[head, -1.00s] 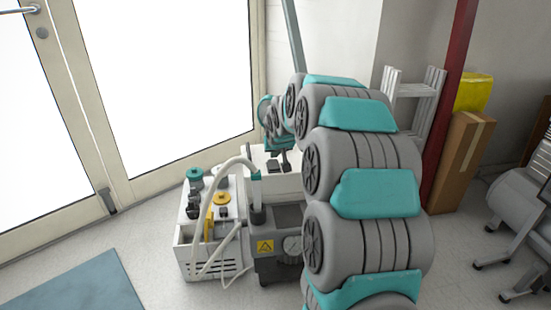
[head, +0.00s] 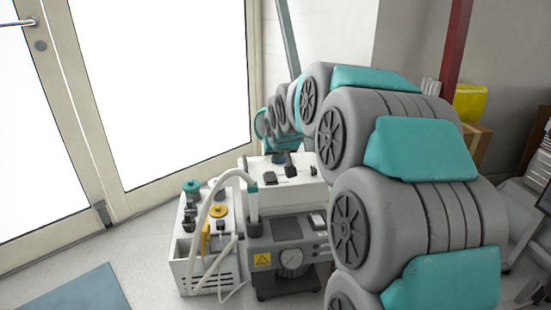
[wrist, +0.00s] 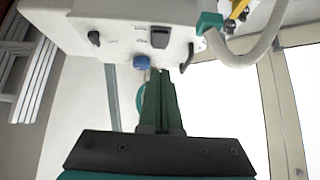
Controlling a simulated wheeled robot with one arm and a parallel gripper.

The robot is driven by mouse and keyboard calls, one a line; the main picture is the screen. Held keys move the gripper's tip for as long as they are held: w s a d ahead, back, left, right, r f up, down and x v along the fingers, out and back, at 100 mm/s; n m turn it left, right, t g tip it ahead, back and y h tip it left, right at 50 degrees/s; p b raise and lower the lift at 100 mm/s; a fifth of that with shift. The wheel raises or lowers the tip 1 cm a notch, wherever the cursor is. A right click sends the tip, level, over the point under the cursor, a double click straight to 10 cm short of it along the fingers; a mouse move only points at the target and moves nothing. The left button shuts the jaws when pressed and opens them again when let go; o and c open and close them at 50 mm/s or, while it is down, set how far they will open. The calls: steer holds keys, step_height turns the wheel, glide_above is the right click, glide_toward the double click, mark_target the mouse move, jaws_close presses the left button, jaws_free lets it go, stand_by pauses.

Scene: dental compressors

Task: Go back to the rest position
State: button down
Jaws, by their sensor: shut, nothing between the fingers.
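My gripper (wrist: 162,85) is shut and empty in the wrist view, its dark fingers pressed together. Its tips overlap the edge of a white compressor unit (wrist: 110,22) in that picture; I cannot tell whether they touch it. The unit's face shows a black switch (wrist: 160,37), a black knob (wrist: 94,38) and a blue knob (wrist: 141,62). In the head view my arm arches from the lower right toward the back, and its far end is above and behind the white unit (head: 290,192). The fingers are not clear there.
A grey compressor base (head: 285,232) with a gauge stands below the white unit. A smaller white unit (head: 205,265) with a hose (head: 205,225) is to its left. Glass doors (head: 165,85) are behind. A blue mat (head: 75,290) lies front left; floor beside it is clear.

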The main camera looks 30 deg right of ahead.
steer(key=s+a+f+n+g, duration=0.1)
steer(key=s+a+f+g, duration=0.2)
steer(key=s, duration=1.1)
steer(key=s+a+f+n+g+y, duration=0.1)
steer(key=s+a+f+g, duration=0.2)
steer(key=s+a, duration=0.5)
steer(key=s+a+f+n+g+y, duration=0.1)
steer(key=s+a+f+g, duration=0.2)
steer(key=s, duration=1.7)
steer(key=a+f, duration=0.1)
steer(key=a, duration=0.2)
steer(key=shift+s+a+g, duration=0.15)
steer(key=shift+s+g, duration=0.15)
steer(key=shift+g, duration=0.1)
steer(key=c, duration=1.5)
jaws_free()
steer(key=shift+f, duration=0.1)
